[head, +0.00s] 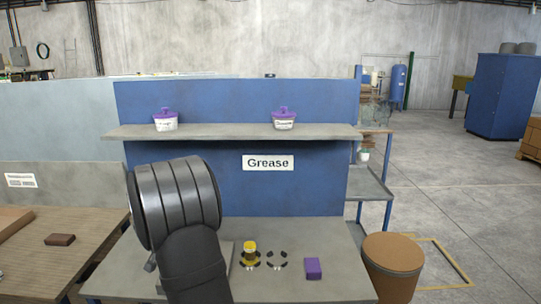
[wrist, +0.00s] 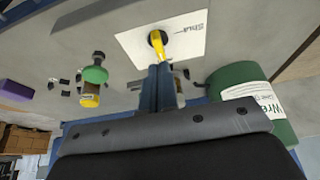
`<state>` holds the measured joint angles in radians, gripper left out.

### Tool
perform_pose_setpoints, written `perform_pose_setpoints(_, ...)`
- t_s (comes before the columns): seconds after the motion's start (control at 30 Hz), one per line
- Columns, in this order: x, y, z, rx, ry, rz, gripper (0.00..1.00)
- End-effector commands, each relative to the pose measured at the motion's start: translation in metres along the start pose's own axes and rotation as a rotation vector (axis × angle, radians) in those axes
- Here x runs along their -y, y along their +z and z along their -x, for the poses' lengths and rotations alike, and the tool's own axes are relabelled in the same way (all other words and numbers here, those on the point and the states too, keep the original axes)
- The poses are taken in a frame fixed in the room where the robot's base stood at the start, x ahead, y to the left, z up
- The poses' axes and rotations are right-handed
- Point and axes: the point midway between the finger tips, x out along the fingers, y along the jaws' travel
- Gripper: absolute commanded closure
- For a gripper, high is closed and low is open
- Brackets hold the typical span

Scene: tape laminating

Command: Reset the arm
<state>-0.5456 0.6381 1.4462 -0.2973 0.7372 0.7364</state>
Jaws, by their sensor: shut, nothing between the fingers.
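My gripper (wrist: 160,82) shows in the wrist view with its two dark fingers shut together and nothing visible between them. Its tips are close to a yellow handle with a dark round part (wrist: 157,42) on a white plate marked "Shut"; I cannot tell whether they touch. In the head view, my dark arm covers the left of the grey bench (head: 320,288), and the gripper is hidden.
A yellow item (head: 250,251) stands in a black holder, beside an empty holder (head: 277,259) and a purple block (head: 313,268). A large green container (wrist: 253,98) is right of my fingers. Two purple-lidded tubs (head: 166,121) (head: 284,120) stand on the shelf (head: 230,132).

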Motion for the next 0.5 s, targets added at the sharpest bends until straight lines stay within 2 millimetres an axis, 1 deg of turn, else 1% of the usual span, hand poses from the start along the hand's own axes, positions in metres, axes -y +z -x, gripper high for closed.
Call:
perform_pose_setpoints(0.03,0.0,0.0,0.01,-0.002,-0.001,0.001,1.0)
perform_pose_setpoints(0.4,0.0,0.0,0.083,-0.002,0.0,0.003,1.0)
perform_pose_setpoints(0.47,0.0,0.0,0.095,-0.002,-0.001,0.003,1.0)
perform_pose_setpoints(0.5,0.0,0.001,0.098,0.0,0.001,0.003,1.0)
